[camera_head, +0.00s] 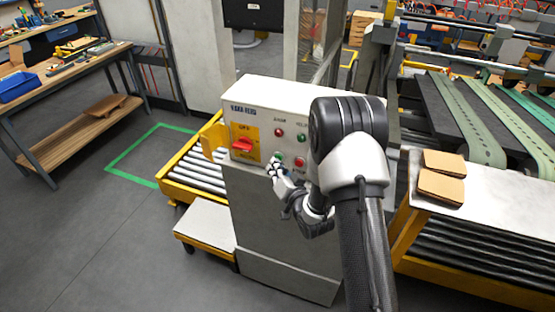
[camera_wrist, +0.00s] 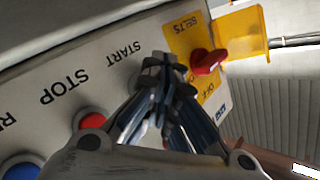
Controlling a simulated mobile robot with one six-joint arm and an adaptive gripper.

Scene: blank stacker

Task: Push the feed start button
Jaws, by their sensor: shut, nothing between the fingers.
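The control panel (camera_head: 262,111) is a light grey box on a pedestal. Its START label (camera_wrist: 123,53) shows in the wrist view, and my gripper (camera_wrist: 160,66) is at the spot by that label, its fingers shut and empty. The fingertips hide the start button in the wrist view. In the head view a green button (camera_head: 279,156) shows just above my gripper (camera_head: 273,166). I cannot tell whether the fingertips touch the button. A red stop button (camera_wrist: 92,120) sits beside it, under the STOP label (camera_wrist: 64,87).
A red rotary switch (camera_wrist: 206,63) on a yellow plate (camera_head: 246,131) is close to my fingertips. A blue button (camera_wrist: 22,166) lies beyond the stop button. A roller conveyor (camera_head: 192,171) is left of the pedestal, and cardboard pieces (camera_head: 441,186) lie on the right table.

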